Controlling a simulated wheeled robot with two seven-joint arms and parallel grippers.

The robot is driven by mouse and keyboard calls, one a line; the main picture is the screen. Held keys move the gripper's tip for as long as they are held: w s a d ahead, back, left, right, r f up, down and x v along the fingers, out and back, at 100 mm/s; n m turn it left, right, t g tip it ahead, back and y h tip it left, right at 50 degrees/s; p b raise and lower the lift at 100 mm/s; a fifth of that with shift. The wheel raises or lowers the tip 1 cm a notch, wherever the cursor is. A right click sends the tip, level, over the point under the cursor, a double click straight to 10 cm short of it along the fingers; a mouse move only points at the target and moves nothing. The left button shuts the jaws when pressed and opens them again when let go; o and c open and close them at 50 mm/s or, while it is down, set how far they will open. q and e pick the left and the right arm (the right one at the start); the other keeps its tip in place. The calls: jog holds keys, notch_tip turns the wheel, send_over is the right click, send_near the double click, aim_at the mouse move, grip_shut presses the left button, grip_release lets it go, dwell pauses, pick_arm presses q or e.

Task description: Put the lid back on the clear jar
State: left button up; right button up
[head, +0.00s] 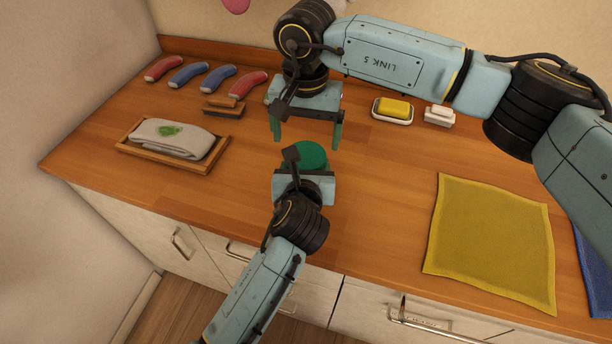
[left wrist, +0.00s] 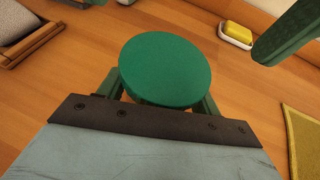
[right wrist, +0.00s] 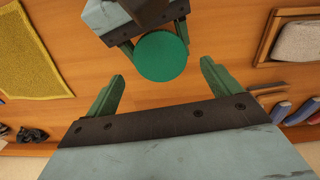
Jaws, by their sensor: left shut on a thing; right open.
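The green round lid (head: 312,154) is seen from above near the middle of the counter. It fills the centre of the left wrist view (left wrist: 165,70) and also shows in the right wrist view (right wrist: 160,57). My left gripper (left wrist: 160,98) is shut with its fingers on either side below the lid's disc; whether they grip the lid or a jar under it is hidden. No clear jar wall can be made out in any view. My right gripper (head: 306,134) is open and empty, fingers pointing down, just behind the lid; its two fingers show apart in the right wrist view (right wrist: 161,72).
A wooden tray (head: 130,151) with a folded grey cloth is at left. A brush (head: 222,108) and several red and blue handled items (head: 188,75) lie behind. A yellow sponge (head: 395,107) sits in a dish at back right. A yellow cloth (head: 490,240) covers the right front.

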aim_at(306, 155)
jog(key=shift+r+n, duration=1.7)
jog(key=shift+f, duration=0.1)
jog(key=shift+f, duration=3.9)
jog(key=shift+c, duration=0.4)
jog(key=c, duration=1)
jog(key=shift+o, duration=0.2)
jog(key=shift+m, duration=1.7)
